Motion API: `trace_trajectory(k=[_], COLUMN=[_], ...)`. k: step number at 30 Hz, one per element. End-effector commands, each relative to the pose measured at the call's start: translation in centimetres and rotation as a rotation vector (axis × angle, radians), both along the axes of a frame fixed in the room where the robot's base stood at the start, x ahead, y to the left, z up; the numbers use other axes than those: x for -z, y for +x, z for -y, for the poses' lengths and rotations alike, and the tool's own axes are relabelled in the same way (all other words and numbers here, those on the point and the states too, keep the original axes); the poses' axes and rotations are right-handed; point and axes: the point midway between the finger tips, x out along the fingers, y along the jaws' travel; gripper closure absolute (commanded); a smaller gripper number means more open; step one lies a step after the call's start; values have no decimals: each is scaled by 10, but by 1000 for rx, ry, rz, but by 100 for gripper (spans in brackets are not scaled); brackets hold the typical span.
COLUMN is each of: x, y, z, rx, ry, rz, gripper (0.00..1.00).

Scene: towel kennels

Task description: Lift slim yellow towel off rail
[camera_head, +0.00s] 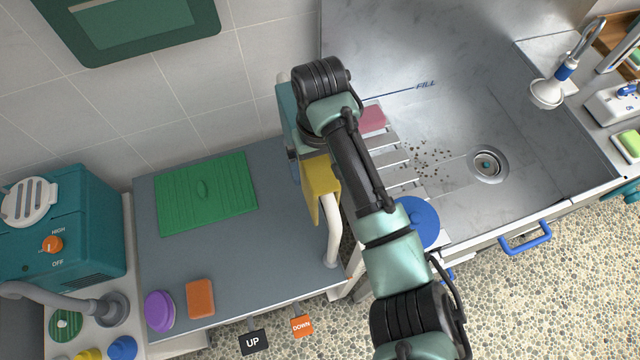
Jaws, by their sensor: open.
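The slim yellow towel (320,187) hangs over a white rail (333,235) at the right edge of the grey table. My arm crosses in front of it from the lower right, with its wrist above and beyond the towel. The arm covers part of the towel and rail. My gripper's fingers are hidden behind the wrist and arm, so I cannot see whether they touch the towel.
A teal upright (284,95) stands beside the wrist. The grey table (245,270) holds a green mat (205,195), a purple sponge (159,311) and an orange block (200,298). A steel tub (450,110) with a drain lies to the right.

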Motion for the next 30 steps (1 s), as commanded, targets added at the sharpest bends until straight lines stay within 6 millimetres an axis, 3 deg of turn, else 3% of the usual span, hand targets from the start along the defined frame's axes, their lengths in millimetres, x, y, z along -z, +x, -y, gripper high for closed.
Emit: trace_trajectory(k=[8, 17, 30], x=[37, 42, 42], y=[-1, -1, -1], z=[-2, -2, -2], rx=[1, 0, 0], ry=[0, 0, 0], rz=[-3, 0, 1], gripper=[0, 2, 81])
